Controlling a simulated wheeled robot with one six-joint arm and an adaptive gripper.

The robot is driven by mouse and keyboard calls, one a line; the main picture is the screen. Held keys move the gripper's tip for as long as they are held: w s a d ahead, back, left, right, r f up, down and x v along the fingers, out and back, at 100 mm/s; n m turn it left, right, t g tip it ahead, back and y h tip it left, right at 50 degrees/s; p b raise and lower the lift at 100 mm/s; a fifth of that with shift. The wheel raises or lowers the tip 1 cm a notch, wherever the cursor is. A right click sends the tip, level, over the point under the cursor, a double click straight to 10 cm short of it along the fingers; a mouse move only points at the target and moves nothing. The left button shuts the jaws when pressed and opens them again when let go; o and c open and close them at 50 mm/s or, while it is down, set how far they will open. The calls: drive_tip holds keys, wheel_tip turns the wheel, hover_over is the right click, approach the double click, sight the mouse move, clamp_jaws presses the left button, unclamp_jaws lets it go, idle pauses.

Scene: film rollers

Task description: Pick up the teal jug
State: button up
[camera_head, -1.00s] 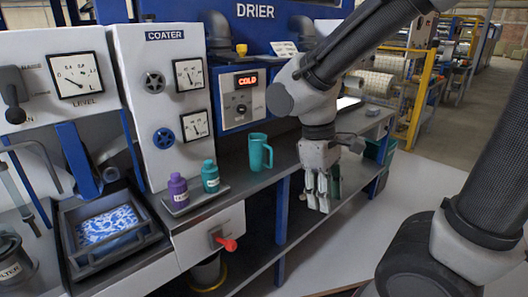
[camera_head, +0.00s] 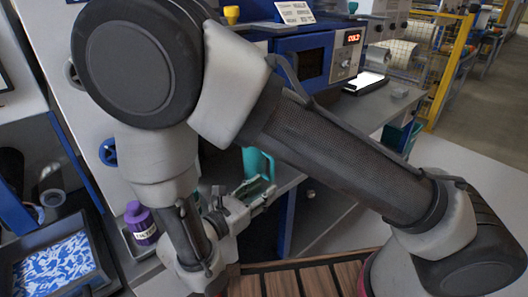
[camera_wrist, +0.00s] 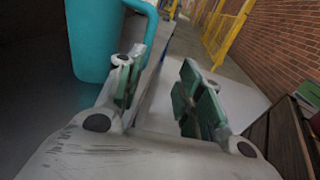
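The teal jug (camera_head: 255,158) stands on the grey counter, partly hidden behind my arm in the head view. In the wrist view the jug (camera_wrist: 90,45) is large at the upper left, with its handle (camera_wrist: 151,30) towards the right. My gripper (camera_head: 262,194) is low in front of the jug in the head view. In the wrist view my gripper (camera_wrist: 161,88) has its two green-padded fingers apart with nothing between them. The left finger overlaps the jug's lower right side; I cannot tell whether it touches. The jug lies left of the gap.
A purple bottle (camera_head: 143,226) stands on the counter left of my gripper. A dark tray (camera_head: 98,280) with a blue-white sheet is at far left. The drier (camera_head: 306,62) stands behind. A brown slatted surface (camera_head: 300,282) is below. A brick wall (camera_wrist: 285,35) is at right.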

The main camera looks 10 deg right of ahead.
sight(272, 178)
drive_tip(key=shift+t, duration=0.6)
drive_tip(key=w+d, duration=0.1)
drive_tip(key=w, duration=0.1)
drive_tip(key=w+d, duration=0.1)
drive_tip(key=w, duration=0.1)
drive_tip(key=w+d+r, duration=0.1)
drive_tip(key=w+d, duration=0.1)
drive_tip(key=w, duration=0.1)
drive_tip(key=shift+d, duration=0.1)
clamp_jaws()
drive_tip(key=shift+r, duration=0.1)
